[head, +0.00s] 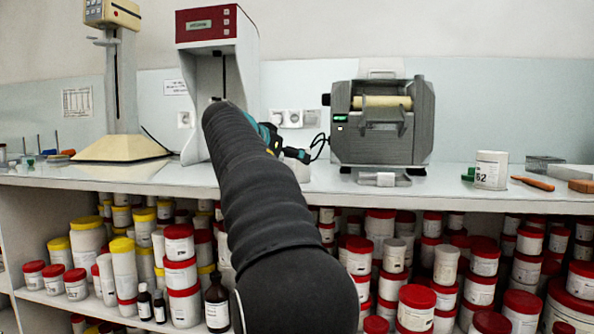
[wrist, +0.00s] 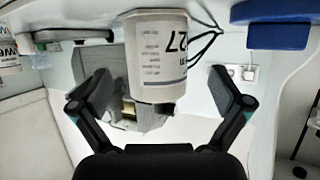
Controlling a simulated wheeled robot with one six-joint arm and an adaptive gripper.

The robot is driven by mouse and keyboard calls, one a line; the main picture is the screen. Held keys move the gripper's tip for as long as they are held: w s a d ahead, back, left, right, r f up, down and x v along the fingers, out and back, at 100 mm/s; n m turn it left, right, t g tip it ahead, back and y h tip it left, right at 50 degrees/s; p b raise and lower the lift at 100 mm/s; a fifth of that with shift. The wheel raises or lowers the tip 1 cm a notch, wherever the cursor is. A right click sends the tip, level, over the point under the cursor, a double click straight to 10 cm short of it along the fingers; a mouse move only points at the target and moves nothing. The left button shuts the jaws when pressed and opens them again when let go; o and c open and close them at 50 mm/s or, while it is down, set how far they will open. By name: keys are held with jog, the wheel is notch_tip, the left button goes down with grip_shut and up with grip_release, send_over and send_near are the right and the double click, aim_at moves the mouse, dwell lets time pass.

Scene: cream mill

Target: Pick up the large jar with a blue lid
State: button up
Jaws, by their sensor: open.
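A white jar (wrist: 158,55) with a printed label marked 27 hangs upside down in the wrist view, at the top centre. No blue lid shows on it. A flat blue round piece (wrist: 272,25) is at the top right of the wrist view; I cannot tell whether it is a lid. My gripper (wrist: 160,92) is open, with one finger on each side of the jar's outline and a gap on both sides. I cannot tell the distance to the jar.
A grey machine (head: 383,122) stands on the counter (head: 450,190), right of my arm. A red-topped device (head: 218,55) and a scale-like stand (head: 122,100) are to the left. A white pot (head: 491,170) is at the right. Many red- and yellow-lidded jars fill the shelf below.

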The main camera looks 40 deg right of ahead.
jog(key=x, duration=0.4)
jog(key=shift+s+d+r, duration=0.15)
jog(key=shift+d+r, duration=0.05)
jog(key=shift+d, duration=0.05)
jog(key=c, duration=1)
jog(key=shift+c, duration=0.2)
jog(key=shift+r, duration=0.15)
